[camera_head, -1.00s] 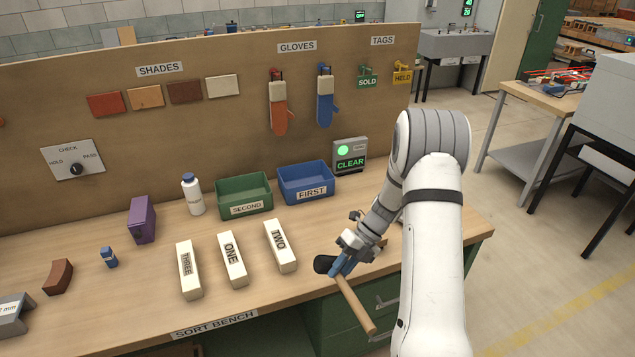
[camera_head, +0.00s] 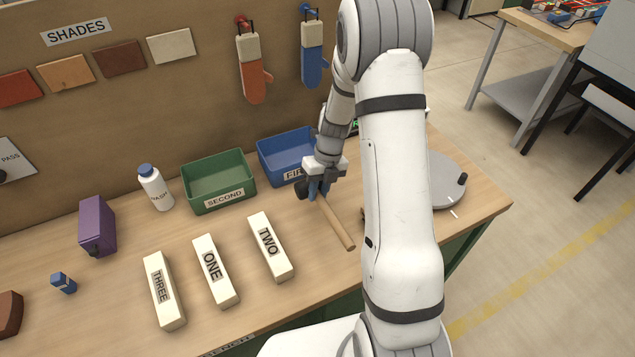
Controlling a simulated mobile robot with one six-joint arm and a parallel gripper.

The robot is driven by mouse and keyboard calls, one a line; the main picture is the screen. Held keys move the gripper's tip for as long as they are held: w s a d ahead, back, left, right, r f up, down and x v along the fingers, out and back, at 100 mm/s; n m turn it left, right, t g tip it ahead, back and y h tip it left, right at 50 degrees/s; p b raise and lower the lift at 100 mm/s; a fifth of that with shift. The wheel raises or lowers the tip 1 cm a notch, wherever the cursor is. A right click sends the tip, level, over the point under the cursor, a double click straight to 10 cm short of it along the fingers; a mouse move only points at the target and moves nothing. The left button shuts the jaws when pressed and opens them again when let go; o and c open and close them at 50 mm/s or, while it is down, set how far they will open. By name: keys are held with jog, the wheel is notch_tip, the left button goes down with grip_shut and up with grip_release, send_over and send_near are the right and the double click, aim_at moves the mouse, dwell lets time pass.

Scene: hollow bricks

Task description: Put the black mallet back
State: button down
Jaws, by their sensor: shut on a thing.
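The black mallet has a dark head (camera_head: 303,191) and a light wooden handle (camera_head: 337,226). My gripper (camera_head: 318,188) is shut on the mallet close to its head. The handle slants down to the right, over the bench in front of the blue FIRST bin (camera_head: 270,160). I cannot tell whether the mallet touches the bench top. My arm hides part of the bench right of the mallet.
Blocks TWO (camera_head: 270,250), ONE (camera_head: 214,272) and THREE (camera_head: 163,292) lie left of the mallet. The green SECOND bin (camera_head: 218,183), a white bottle (camera_head: 155,188) and a purple box (camera_head: 97,228) stand farther left. A grey round turntable (camera_head: 446,180) sits at the right.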

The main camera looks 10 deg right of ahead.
jog(key=shift+s+f+b, duration=0.1)
jog(key=shift+f+b, duration=2.7)
jog(key=shift+f, duration=0.4)
jog(key=shift+f+b, duration=0.4)
jog(key=shift+f, duration=0.5)
jog(key=c, duration=1.2)
grip_release()
jog(key=shift+o, duration=0.2)
jog(key=v, duration=0.7)
jog(key=shift+d+r+b, duration=0.15)
jog(key=shift+r+b, duration=0.25)
jog(key=shift+b, duration=0.05)
